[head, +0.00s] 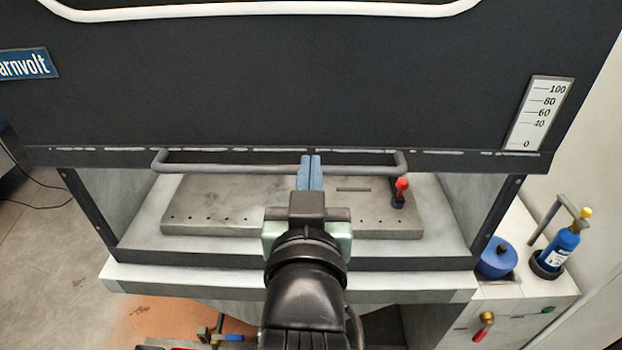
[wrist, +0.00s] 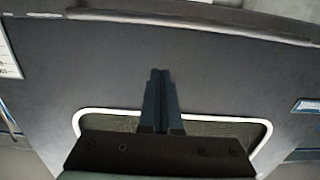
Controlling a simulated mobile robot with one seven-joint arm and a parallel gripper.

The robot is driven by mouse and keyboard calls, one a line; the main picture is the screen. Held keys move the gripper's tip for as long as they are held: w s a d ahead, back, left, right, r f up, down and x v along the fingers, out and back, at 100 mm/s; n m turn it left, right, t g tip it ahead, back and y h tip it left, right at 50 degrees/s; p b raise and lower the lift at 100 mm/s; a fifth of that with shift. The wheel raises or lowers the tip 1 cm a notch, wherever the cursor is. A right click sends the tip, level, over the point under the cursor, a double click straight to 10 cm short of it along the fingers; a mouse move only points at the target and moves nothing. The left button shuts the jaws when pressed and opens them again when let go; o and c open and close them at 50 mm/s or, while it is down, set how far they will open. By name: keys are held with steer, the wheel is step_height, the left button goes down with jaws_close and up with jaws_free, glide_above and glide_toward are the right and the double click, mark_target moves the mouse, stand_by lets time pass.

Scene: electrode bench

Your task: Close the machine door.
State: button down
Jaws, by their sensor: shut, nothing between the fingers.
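The machine door (head: 300,90) is a dark panel with a white-rimmed window. It is raised, with an open gap between its lower edge and the machine's sill. A grey bar handle (head: 220,168) runs along that lower edge. My gripper (head: 311,160) is shut and empty, its blue fingers upright and overlapping the middle of the handle in the head view. I cannot tell whether they touch it. In the wrist view my shut fingers (wrist: 158,74) stand before the dark door (wrist: 230,75), with the window (wrist: 215,128) behind them.
Inside the gap lies a grey plate (head: 220,200) with a red-knobbed lever (head: 401,190). A white scale (head: 540,113) marked 0 to 100 is at the door's right. A side shelf holds a blue bottle (head: 560,247) and a blue round container (head: 496,260). Floor shows at left.

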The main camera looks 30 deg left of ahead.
steer(key=w+a+f+p, duration=0.2)
steer(key=w+f, duration=0.2)
steer(key=shift+w+a, duration=0.35)
steer(key=shift+a, duration=0.05)
steer(key=shift+f, duration=0.1)
step_height(320, 180, down, 37)
steer(key=b, duration=3.1)
steer(key=shift+f, duration=0.1)
